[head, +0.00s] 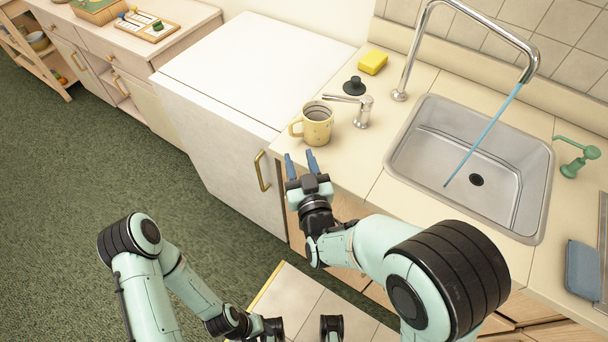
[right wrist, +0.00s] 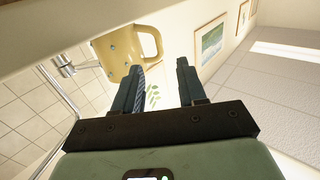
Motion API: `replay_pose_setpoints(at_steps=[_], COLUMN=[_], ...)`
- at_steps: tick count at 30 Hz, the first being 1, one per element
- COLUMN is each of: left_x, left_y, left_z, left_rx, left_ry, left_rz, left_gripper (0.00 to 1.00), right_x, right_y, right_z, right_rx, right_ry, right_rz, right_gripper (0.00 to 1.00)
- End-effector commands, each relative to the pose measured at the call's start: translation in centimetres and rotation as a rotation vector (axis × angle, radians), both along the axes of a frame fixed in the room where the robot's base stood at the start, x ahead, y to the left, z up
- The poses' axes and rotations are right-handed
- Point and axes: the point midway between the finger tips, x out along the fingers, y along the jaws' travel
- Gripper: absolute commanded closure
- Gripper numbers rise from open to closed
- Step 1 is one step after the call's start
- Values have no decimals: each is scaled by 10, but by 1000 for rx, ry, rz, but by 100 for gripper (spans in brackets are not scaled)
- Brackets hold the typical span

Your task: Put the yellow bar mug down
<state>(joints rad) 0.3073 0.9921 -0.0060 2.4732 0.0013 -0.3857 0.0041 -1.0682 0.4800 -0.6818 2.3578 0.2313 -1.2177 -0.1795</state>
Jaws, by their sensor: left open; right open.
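The yellow bar mug (head: 319,125) stands upright on the counter (head: 358,178), near its front edge and left of the sink. Its handle points left in the head view. My right gripper (head: 301,160) is open and empty, just in front of and below the mug, with its blue fingers pointing toward it. In the right wrist view the mug (right wrist: 122,56) appears inverted beyond the left finger, outside the gap between the fingers. My left gripper (head: 302,328) is low at the bottom edge of the head view, open, partly cut off and away from the counter.
A chrome soap pump (head: 362,112) stands right beside the mug. A black stopper (head: 354,86) and yellow sponge (head: 373,62) lie behind. The sink (head: 425,145) has a running faucet (head: 408,60). The white cabinet top (head: 235,65) at left is clear.

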Motion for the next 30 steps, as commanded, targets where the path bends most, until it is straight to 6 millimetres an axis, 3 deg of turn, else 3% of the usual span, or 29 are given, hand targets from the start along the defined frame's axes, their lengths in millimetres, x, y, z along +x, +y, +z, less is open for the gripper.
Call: replay_pose_setpoints(at_steps=[3, 9, 30], left_x=[0, 0, 0], left_y=[0, 0, 0], left_z=[-2, -2, -2], left_rx=[0, 0, 0], left_ry=[0, 0, 0], left_rz=[0, 0, 0], left_gripper=[53, 53, 53], right_x=[-21, -37, -39], right_y=[-3, -7, -7], right_z=[0, 0, 0], right_rx=[2, 0, -1], right_ry=[0, -1, -1], right_rz=[2, 0, 1], right_gripper=[59, 59, 59])
